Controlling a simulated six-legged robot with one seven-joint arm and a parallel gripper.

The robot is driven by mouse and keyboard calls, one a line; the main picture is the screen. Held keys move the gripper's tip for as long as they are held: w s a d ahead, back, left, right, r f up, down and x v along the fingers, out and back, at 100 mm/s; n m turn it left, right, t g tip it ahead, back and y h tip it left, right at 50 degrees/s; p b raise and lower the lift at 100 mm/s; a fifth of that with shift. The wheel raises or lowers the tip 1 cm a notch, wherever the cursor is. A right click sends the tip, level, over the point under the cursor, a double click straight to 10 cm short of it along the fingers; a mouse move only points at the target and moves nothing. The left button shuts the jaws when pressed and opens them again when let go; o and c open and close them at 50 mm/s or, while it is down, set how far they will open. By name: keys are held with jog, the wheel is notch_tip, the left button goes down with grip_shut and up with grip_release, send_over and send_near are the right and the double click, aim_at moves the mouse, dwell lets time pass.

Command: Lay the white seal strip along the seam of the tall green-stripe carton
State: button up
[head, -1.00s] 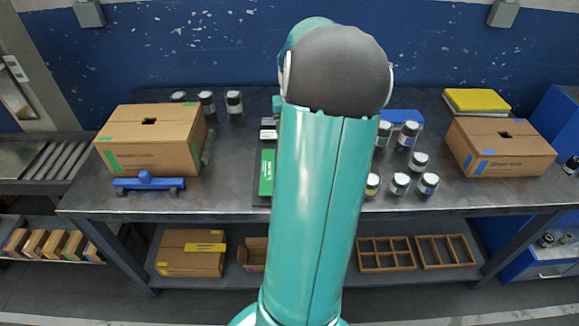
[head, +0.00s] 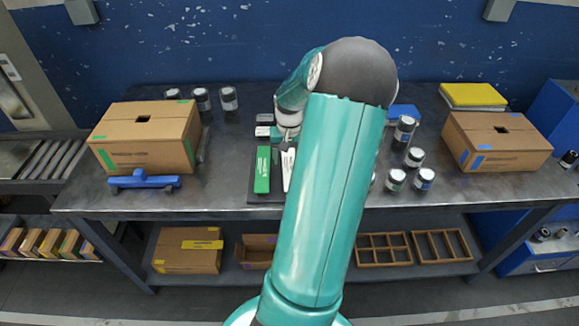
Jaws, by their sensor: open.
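The tall green-stripe carton (head: 150,138) stands at the left of the bench, brown and closed, with green marks and a small dark opening on top. A white strip (head: 290,160) lies beside a green strip (head: 263,170) on a dark pad (head: 256,198) at mid-bench; part of the white one is hidden. My gripper (head: 289,138) is small in view at the far end of the white strip, above or near it. It is open. Whether its fingers touch the strip cannot be told.
A blue tool (head: 143,181) sits before the green-stripe carton. Jars (head: 228,98) stand behind it; others (head: 414,157) are right of my arm. A blue-marked carton (head: 500,142) and yellow stack (head: 472,95) are at right. Bench between left carton and pad is clear.

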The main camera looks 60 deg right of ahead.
jog(key=shift+f, duration=0.9)
jog(key=c, duration=1.1)
jog(key=shift+c, duration=0.2)
jog(key=shift+r, duration=0.5)
notch_tip(320, 180, up, 2)
jog(key=shift+r, duration=0.15)
jog(key=s+a+r, duration=0.2)
jog(key=a+r, duration=0.7)
jog(key=a, duration=0.4)
jog(key=shift+s+a+r, duration=0.35)
jog(key=shift+s+r, duration=0.05)
